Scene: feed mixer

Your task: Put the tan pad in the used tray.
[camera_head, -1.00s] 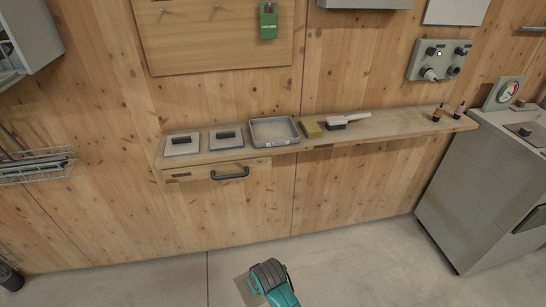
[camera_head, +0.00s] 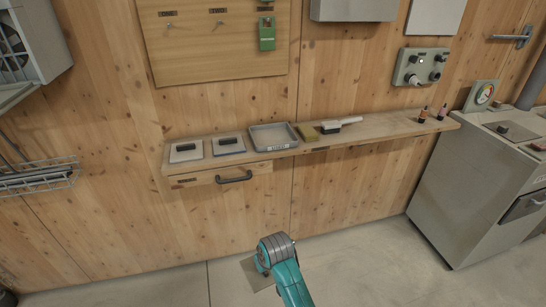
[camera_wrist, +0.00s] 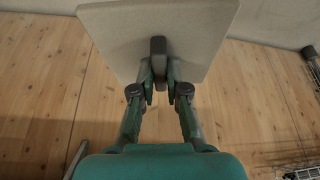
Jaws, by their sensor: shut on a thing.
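A flat, square tan-grey pad (camera_wrist: 110,32) with a dark grip bar (camera_wrist: 158,58) fills the top of the wrist view. My gripper (camera_wrist: 159,82) is shut on that bar. In the head view part of the pad (camera_head: 252,273) shows low in front of the wall, beside my arm, well below the shelf; my fingers are hidden there. The used tray (camera_head: 296,142) is a shallow grey tray on the shelf with a label on its front. It looks empty.
On the wall shelf (camera_head: 385,131), two pale pads with dark bars, left pad (camera_head: 186,156) and right pad (camera_head: 228,150), lie left of the tray. A drawer handle (camera_head: 234,179) juts out below.

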